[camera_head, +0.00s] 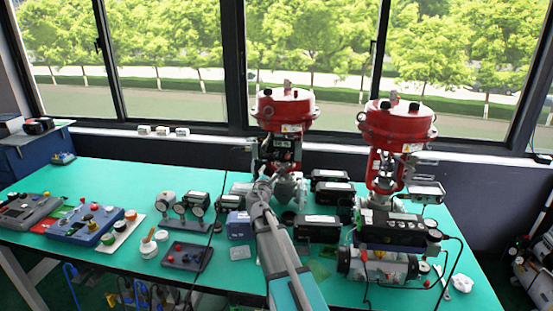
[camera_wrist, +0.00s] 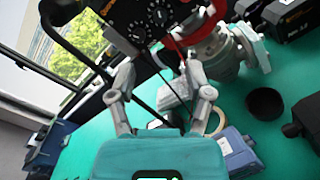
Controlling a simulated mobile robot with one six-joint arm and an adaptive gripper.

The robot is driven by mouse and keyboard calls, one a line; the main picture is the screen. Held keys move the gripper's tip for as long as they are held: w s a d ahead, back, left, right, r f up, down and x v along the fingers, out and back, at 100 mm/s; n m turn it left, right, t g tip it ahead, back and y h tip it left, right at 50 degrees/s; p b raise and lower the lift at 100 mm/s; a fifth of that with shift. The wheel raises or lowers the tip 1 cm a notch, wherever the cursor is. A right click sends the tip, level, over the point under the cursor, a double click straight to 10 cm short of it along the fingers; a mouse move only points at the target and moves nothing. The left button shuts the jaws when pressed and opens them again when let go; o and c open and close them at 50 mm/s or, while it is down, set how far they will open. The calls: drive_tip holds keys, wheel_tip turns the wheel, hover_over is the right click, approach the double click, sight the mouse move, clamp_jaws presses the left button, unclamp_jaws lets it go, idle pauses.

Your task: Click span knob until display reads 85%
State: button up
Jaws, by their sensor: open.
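The valve positioner (camera_head: 281,151) is a dark box on the left red-topped valve (camera_head: 285,108). In the wrist view its black face (camera_wrist: 150,18) fills the top, tilted, with round knobs and white scale marks. One knob (camera_wrist: 138,33) is at the lower left of the face, another (camera_wrist: 160,16) higher to the right. I cannot tell which is the span knob, and no display reading is legible. My gripper (camera_wrist: 155,58) is open and empty, its fingers pointing at the face. In the head view my gripper (camera_head: 266,183) is just in front of the valve and hides part of it.
A second red valve (camera_head: 396,125) stands to the right. Several black devices (camera_head: 318,228) and gauges crowd the green table (camera_head: 130,180). In the wrist view a tape roll (camera_wrist: 216,122), black cap (camera_wrist: 265,103) and blue box (camera_wrist: 236,150) lie below the positioner.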

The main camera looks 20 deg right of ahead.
sight(276, 156)
drive_tip(key=x, duration=1.3)
drive_tip(key=shift+w+d, duration=0.15)
drive_tip(key=shift+w, duration=0.05)
clamp_jaws()
